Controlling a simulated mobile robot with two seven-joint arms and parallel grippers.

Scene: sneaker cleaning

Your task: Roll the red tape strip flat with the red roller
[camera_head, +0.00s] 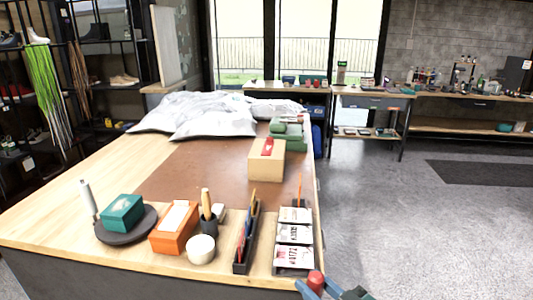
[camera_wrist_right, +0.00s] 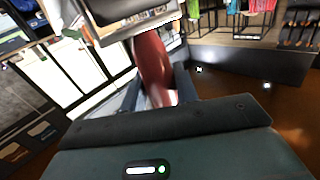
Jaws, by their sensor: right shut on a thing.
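The box stands on the brown mat. The red roller (camera_head: 315,281) shows as a rounded red end at the bottom of the head view. My right gripper (camera_head: 326,291) is shut on it, just off the table's front right corner and well away from the box. In the right wrist view, the red roller (camera_wrist_right: 152,65) is blurred between the fingers. Its lower part is hidden. My left gripper is not in view.
The brown mat (camera_head: 200,165) is bare left of the box. White bags (camera_head: 215,122) and green boxes (camera_head: 288,130) lie behind.

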